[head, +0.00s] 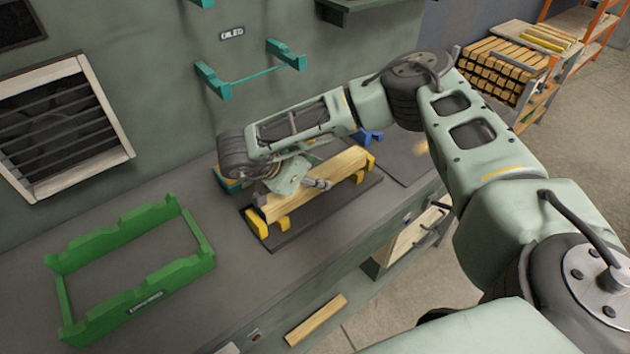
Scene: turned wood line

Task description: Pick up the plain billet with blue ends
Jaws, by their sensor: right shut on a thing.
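A plain pale wood billet (345,170) lies across yellow supports (257,222) on a dark plate on the bench. I cannot make out blue on its ends. My right gripper (318,183) reaches down onto the billet's middle from the wall side and is shut on it. My wrist hides part of the billet and of the grip. The billet appears to be still at the supports; I cannot tell whether it touches them. My left gripper is not in view.
An empty green cradle (135,268) stands on the bench at left. A blue bracket (370,137) is behind the billet's far end. Teal wall brackets (212,80) stick out above. Another wood piece (316,319) lies lower in front. Stacked billets (502,68) fill a rack at back right.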

